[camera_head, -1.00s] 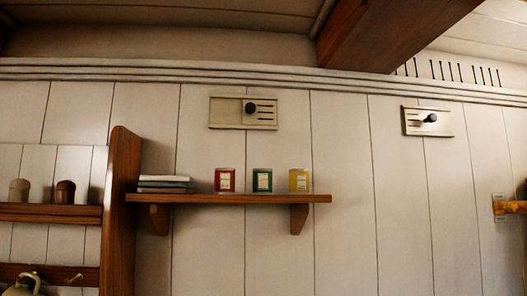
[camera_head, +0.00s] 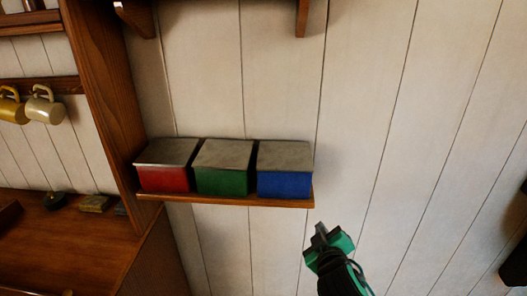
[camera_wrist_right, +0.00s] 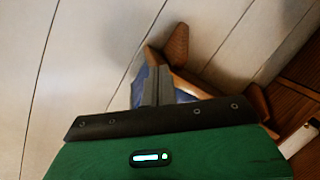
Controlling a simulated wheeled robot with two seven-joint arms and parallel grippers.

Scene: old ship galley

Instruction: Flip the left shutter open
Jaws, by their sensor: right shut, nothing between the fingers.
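Neither shutter is in my head view now; a second ago two pale slatted vent plates with dark knobs showed high on the wall. My right gripper (camera_head: 319,232) is shut and empty in the head view. It is in front of the planked wall, just below and right of the low shelf's right end. In the right wrist view its closed fingers (camera_wrist_right: 158,86) show, with part of a blue box (camera_wrist_right: 140,88) and wooden shelf behind them. My left gripper is not in view.
The low wooden shelf (camera_head: 225,200) holds a red box (camera_head: 165,180), a green box (camera_head: 221,182) and a blue box (camera_head: 284,185). A wooden side panel (camera_head: 100,90) stands left, with hanging mugs (camera_head: 44,105) beyond.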

